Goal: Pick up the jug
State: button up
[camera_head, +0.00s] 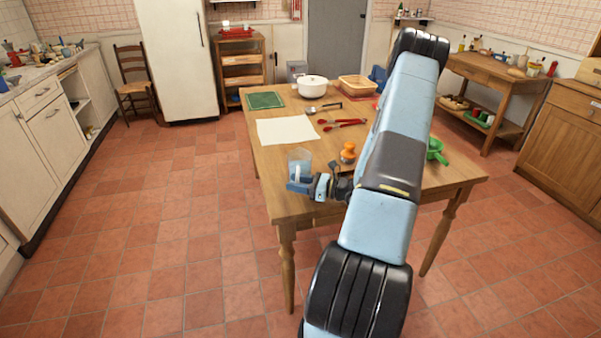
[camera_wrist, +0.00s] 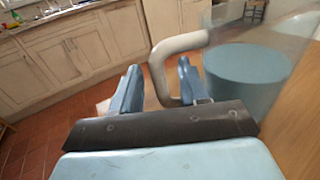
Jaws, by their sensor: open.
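The jug (camera_head: 300,158) is a clear vessel with blue in its lower part. It stands at the near left edge of the wooden table (camera_head: 268,195). In the wrist view its clear wall and blue lower part (camera_wrist: 245,80) are at the right, and its pale curved handle (camera_wrist: 180,43) reaches left. My gripper (camera_head: 298,185) is at the jug's near side. In the wrist view my gripper (camera_wrist: 157,78) is open, with a blue finger on each side of the handle's upright part. Whether either finger touches it, I cannot tell.
An orange-topped item (camera_head: 348,152) stands close right of the jug. Behind lie a white sheet (camera_head: 287,130), red-handled tongs (camera_head: 342,123), a green board (camera_head: 265,100) and a white pot (camera_head: 312,86). A green item (camera_head: 436,151) is right of my arm. The floor left of the table is clear.

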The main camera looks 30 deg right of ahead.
jog(key=shift+x, duration=0.85)
jog(key=shift+c, duration=0.4)
grip_shut()
